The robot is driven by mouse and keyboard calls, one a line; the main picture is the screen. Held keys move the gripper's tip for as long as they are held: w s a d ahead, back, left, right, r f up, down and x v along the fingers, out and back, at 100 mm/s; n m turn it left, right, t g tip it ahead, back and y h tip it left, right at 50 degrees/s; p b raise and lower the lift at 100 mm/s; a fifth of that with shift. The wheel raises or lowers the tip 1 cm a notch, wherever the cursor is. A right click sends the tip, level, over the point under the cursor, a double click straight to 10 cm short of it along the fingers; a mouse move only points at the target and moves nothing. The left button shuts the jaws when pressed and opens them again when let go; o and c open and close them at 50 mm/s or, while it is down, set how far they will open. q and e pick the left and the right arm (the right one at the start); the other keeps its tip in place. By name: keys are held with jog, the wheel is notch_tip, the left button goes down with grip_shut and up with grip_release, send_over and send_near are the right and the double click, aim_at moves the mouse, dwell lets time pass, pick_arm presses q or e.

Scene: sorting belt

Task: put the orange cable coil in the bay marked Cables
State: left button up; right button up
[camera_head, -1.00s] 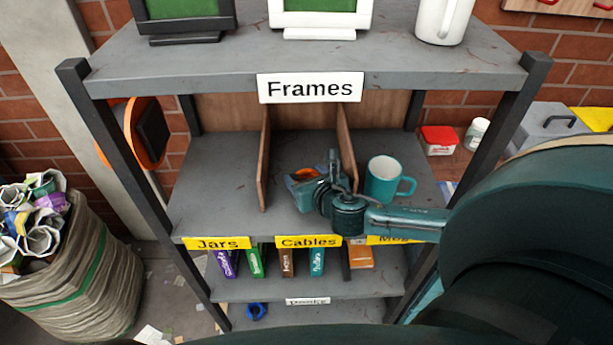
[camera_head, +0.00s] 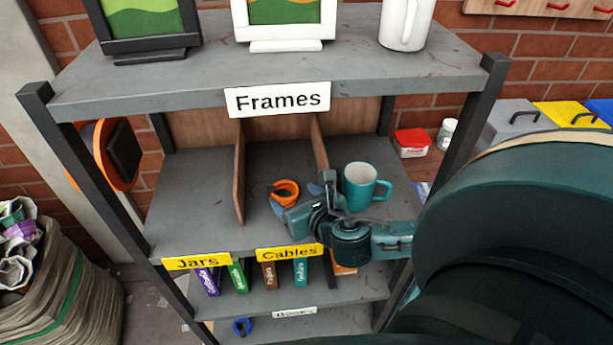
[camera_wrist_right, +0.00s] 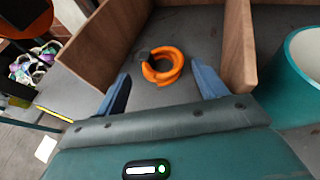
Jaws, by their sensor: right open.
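The orange cable coil (camera_head: 286,190) lies on the shelf floor in the middle bay, between two wooden dividers, above the yellow Cables label (camera_head: 290,253). In the right wrist view the coil (camera_wrist_right: 162,66) lies flat ahead of my fingertips, apart from both. My right gripper (camera_head: 302,197) is open and empty at the front of this bay. Its blue fingers (camera_wrist_right: 160,85) stand wide apart in the right wrist view. My left gripper is not in view.
Wooden dividers (camera_head: 240,172) flank the bay. A teal mug (camera_head: 360,187) stands in the bay to the right, close to my right gripper. The Jars bay (camera_head: 190,205) on the left is empty. Several books (camera_head: 238,276) stand on the shelf below.

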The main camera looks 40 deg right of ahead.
jog(key=v, duration=0.4)
jog(key=shift+s+r, duration=0.2)
jog(key=shift+s, duration=0.15)
